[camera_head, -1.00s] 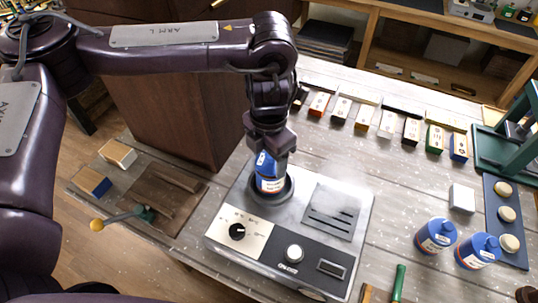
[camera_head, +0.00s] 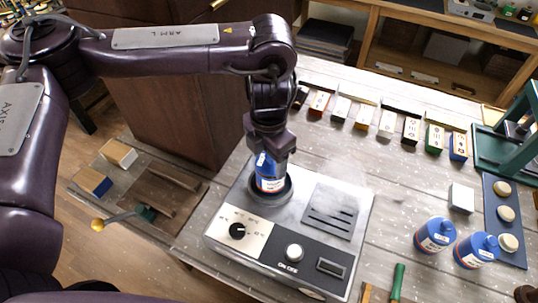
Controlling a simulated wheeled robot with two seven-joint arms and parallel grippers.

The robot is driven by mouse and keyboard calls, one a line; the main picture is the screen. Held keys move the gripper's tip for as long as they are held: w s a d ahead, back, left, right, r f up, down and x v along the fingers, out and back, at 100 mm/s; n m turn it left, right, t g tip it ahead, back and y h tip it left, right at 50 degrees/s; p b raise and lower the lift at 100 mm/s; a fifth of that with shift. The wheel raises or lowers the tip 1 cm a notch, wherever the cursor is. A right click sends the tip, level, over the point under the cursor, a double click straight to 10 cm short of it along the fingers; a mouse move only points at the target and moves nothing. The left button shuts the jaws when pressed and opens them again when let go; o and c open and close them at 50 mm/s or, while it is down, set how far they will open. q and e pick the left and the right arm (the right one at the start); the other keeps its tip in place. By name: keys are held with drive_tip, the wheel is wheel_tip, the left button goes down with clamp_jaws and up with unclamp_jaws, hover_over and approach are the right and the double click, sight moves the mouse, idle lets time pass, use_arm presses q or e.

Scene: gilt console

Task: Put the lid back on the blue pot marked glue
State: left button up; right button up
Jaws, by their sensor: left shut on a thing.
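A blue pot (camera_head: 270,184) with a white and orange label stands upright in the round well of a grey heater unit (camera_head: 358,204). My left gripper (camera_head: 269,158) points down over this pot and is shut on its upper part, hiding its top. Two more blue pots stand on the bench at the right, one at the left (camera_head: 435,236) and one at the right (camera_head: 477,251). Their labels are too small to read. Several round cream discs (camera_head: 507,214), which may be lids, lie on a dark blue strip (camera_head: 494,234) at the right edge. My right gripper is not in view.
A white block (camera_head: 461,198) sits between the pots and the row of coloured boxes (camera_head: 387,124) at the back. A green press frame (camera_head: 505,150) stands at the right. A green-handled tool (camera_head: 398,282) lies in front. The bench right of the heater is partly clear.

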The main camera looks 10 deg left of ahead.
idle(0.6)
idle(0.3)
use_arm(q)
drive_tip(key=o, duration=1)
drive_tip(key=shift+o, duration=0.4)
drive_tip(key=shift+o, duration=1.2)
drive_tip(key=shift+r+p, duration=3.55)
drive_tip(key=shift+p, duration=0.05)
